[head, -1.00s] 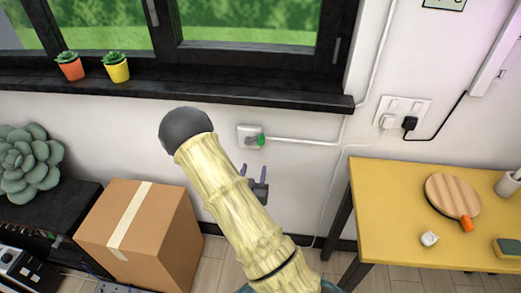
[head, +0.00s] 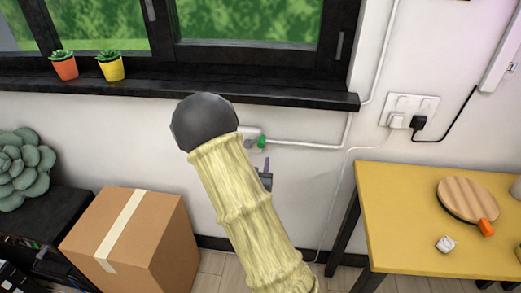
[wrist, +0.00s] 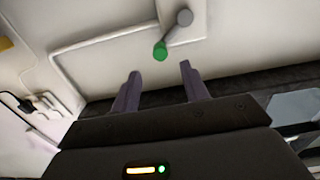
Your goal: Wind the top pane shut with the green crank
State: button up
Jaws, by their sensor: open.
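In the wrist view the green knob (wrist: 160,51) sits at the end of a short grey crank arm (wrist: 178,30). My gripper (wrist: 160,70) is open and empty, with the knob just beyond and between its two fingertips, apart from them as far as I can tell. In the head view my gripper (head: 265,180) is mostly hidden behind my arm, below the knob. The window (head: 250,30) shows only its lower part; the top pane is out of view.
A black sill (head: 300,98) holds two potted succulents (head: 111,67). A cardboard box (head: 150,240) stands on the floor at left. A yellow table (head: 410,235) with a round wooden board (head: 467,199) stands at right. A white conduit (head: 310,145) runs along the wall.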

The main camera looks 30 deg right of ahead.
aim_at(261, 146)
jog(key=x, duration=0.8)
jog(key=shift+w+d+p, duration=0.2)
jog(key=shift+w+p, duration=0.05)
jog(key=shift+p, duration=0.1)
grip_shut()
